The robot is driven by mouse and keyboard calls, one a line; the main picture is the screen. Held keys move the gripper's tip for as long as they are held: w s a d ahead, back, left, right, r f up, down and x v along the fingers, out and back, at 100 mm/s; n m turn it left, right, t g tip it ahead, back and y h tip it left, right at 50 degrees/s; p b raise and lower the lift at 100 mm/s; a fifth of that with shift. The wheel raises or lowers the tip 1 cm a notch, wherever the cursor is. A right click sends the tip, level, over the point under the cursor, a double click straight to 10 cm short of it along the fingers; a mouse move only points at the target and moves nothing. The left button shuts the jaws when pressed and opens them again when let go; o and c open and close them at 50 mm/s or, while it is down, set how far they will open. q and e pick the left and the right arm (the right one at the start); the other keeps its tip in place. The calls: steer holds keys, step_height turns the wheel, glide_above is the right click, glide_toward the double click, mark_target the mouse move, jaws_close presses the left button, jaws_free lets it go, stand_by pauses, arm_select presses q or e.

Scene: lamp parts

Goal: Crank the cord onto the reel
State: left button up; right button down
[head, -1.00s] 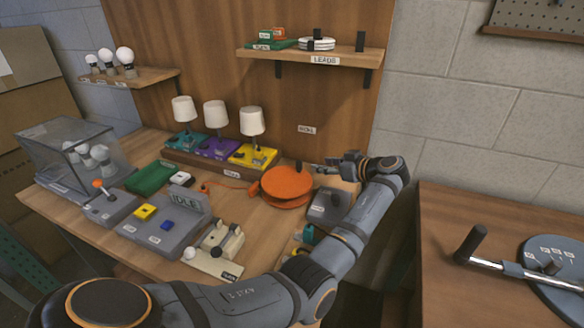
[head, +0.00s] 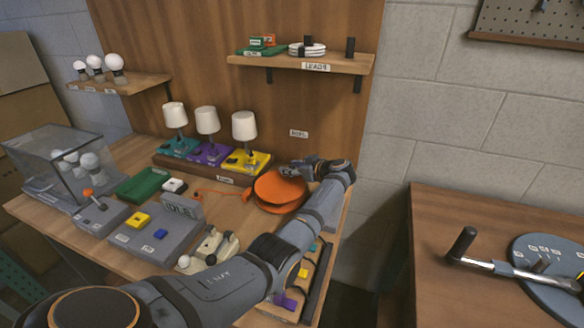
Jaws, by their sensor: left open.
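The orange reel (head: 277,195) stands at the back right of the wooden bench in the head view. An orange cord (head: 212,191) runs from it to the left across the bench top. My left gripper (head: 287,171) is open at the reel's upper back edge. It covers the place of the reel's dark upright knob, so I cannot tell whether the fingers are around it or touching it. My right gripper is not in view.
Three lamps (head: 208,122) stand behind the cord. A grey box marked IDLE (head: 160,235) and a green tray (head: 142,186) are to the left. A clear case (head: 62,160) stands far left. A second table (head: 440,295) at right carries a metal crank arm (head: 500,266) and disc.

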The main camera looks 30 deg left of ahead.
arm_select(q)
jaws_close()
stand_by(0.5)
